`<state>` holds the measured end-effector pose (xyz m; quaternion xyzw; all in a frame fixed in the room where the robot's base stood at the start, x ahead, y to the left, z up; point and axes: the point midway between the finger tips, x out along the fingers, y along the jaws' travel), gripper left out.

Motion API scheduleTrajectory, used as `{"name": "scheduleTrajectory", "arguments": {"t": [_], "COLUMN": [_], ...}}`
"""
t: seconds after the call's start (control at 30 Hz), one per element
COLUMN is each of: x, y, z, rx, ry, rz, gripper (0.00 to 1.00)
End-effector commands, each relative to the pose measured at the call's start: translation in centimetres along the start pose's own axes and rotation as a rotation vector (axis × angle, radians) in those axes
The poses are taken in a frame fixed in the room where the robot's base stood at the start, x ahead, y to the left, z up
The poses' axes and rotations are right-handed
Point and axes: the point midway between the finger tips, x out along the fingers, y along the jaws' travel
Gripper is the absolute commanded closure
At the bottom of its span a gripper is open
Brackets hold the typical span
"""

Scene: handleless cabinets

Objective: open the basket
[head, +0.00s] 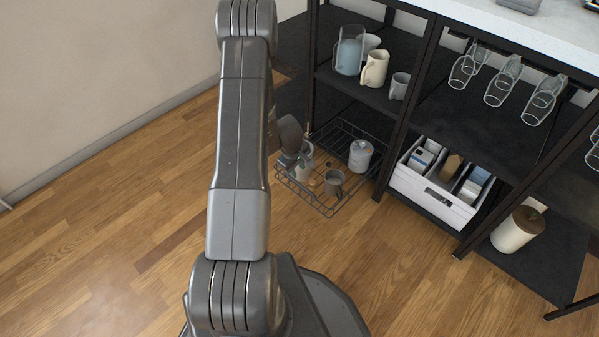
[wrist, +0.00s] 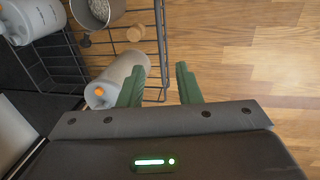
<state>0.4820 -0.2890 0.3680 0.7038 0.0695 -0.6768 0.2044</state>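The black wire basket (head: 318,206) is at the bottom level of the black shelf unit and stands well out past the shelf front over the floor. It also shows in the wrist view (wrist: 163,42). It holds a white canister (head: 360,155), a grey mug (head: 334,183) and a light grey container (head: 306,160). My gripper (wrist: 160,82) is open at the basket's outer edge, with its two green fingers apart. The edge wires run up to the gap between the fingers; I cannot tell whether they touch. In the head view my arm partly hides the gripper (head: 287,160).
Cups and a pitcher (head: 349,56) stand on the shelf above. A white box (head: 432,190) with packages and a brown-lidded jar (head: 518,230) are on the lower level to the right. The wooden floor (head: 120,200) at left is clear up to the wall.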

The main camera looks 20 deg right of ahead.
Motion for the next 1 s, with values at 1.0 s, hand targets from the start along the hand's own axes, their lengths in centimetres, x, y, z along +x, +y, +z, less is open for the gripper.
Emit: {"name": "scheduleTrajectory", "arguments": {"t": [1.0], "x": [1.7], "y": [-0.2], "z": [0.1], "rx": [0.001], "ry": [-0.002], "rz": [-0.002], "gripper": [0.69]}}
